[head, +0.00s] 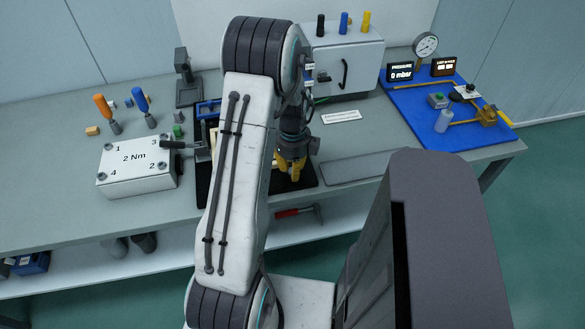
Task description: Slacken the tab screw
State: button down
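My gripper (289,168) shows yellow fingers pointing down over the right part of a dark mat (304,180) on the bench. Whether its fingers are apart or closed, or hold anything, is too small to tell. A pale fixture piece shows in part beside the fingers, and my arm covers most of the mat's middle. I cannot make out the tab screw; it may be hidden behind my arm or gripper. A white box (137,172) marked "2 Nm" with numbered screws 1 to 4 sits on the left. A dark-handled tool (175,145) lies at its right edge.
Orange (103,104) and blue (141,102) screwdrivers stand at the back left. A grey cabinet (345,65) stands behind. A blue board (440,115) with a gauge (425,45) and displays is at right. A flat grey tray (355,167) lies right of my gripper.

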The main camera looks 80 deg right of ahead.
jog(key=shift+s+a+f+n, duration=0.1)
jog(key=shift+a+f+n, duration=0.05)
jog(key=shift+n, duration=0.25)
jog(key=shift+n+b, duration=0.75)
jog(key=shift+n, duration=0.25)
jog(key=shift+n+b, duration=0.7)
jog(key=shift+n, duration=1.5)
jog(key=c, duration=1.2)
grip_release()
jog(key=shift+s, duration=0.15)
jog(key=shift+c, duration=0.2)
jog(key=shift+o, duration=1.1)
jog(key=shift+d+r, duration=0.2)
